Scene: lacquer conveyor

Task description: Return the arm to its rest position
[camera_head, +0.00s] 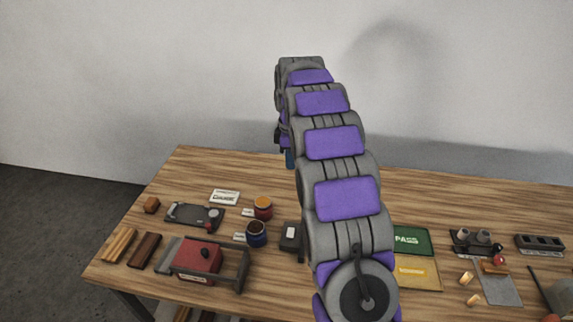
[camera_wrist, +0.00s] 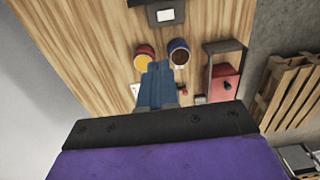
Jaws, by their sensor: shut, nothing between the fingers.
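My arm rises from the bottom of the head view and arches up over the wooden table, with its far end bent down. My gripper (camera_head: 289,158) shows there only as a small blue tip beside the arm. In the wrist view my gripper (camera_wrist: 157,68) has its blue fingers together, with nothing between them. The fingers point toward the table near a jar with orange contents (camera_wrist: 144,60) and a dark blue jar (camera_wrist: 179,53). They overlap the jars in the picture; I cannot tell the exact height, but the head view shows the tip above the table's back part.
The table (camera_head: 180,165) holds a red machine with a frame (camera_head: 198,257), a grey fixture (camera_head: 190,214) and wooden blocks (camera_head: 120,244) at left. A wall (camera_head: 150,80) stands behind.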

